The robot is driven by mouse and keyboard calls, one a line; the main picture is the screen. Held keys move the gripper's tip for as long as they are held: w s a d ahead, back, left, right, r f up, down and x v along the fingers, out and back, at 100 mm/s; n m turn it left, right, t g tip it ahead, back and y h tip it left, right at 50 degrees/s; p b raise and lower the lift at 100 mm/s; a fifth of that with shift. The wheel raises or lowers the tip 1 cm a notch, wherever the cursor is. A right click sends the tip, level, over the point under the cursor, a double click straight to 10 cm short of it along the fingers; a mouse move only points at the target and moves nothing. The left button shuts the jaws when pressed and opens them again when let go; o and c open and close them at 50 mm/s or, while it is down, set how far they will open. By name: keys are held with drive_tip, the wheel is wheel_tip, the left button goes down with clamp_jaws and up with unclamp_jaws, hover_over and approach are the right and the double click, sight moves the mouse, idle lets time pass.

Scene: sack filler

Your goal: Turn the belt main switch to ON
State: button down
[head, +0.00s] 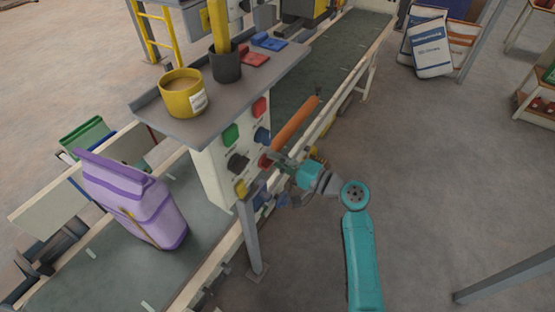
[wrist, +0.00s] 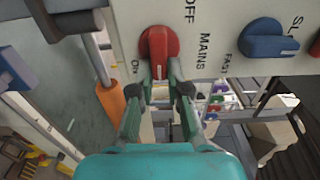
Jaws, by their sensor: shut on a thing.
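The belt main switch is a red rotary knob (wrist: 158,52) on the pale control panel (wrist: 215,50). In the wrist view it sits by the labels MAINS, OFF at upper right and ON at lower left. I cannot tell for sure which label it points at. My gripper (wrist: 163,88) has its green fingers closed at the near end of the red knob, which hides part of it. In the head view my gripper (head: 276,161) reaches the panel's right face from the right, at the red knob (head: 264,161).
A blue knob (wrist: 268,40) labelled FAST and SLOW sits beside the switch. An orange cylinder (head: 296,122) is close behind my gripper. A grey post (head: 251,230) stands in front. The floor at right is open.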

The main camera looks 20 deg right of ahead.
drive_tip(key=c, duration=1.2)
unclamp_jaws()
drive_tip(key=shift+w+a+r, duration=0.1)
drive_tip(key=shift+a+r, duration=0.05)
drive_tip(key=shift+o, duration=0.3)
drive_tip(key=shift+a, duration=0.1)
drive_tip(key=v, duration=1.2)
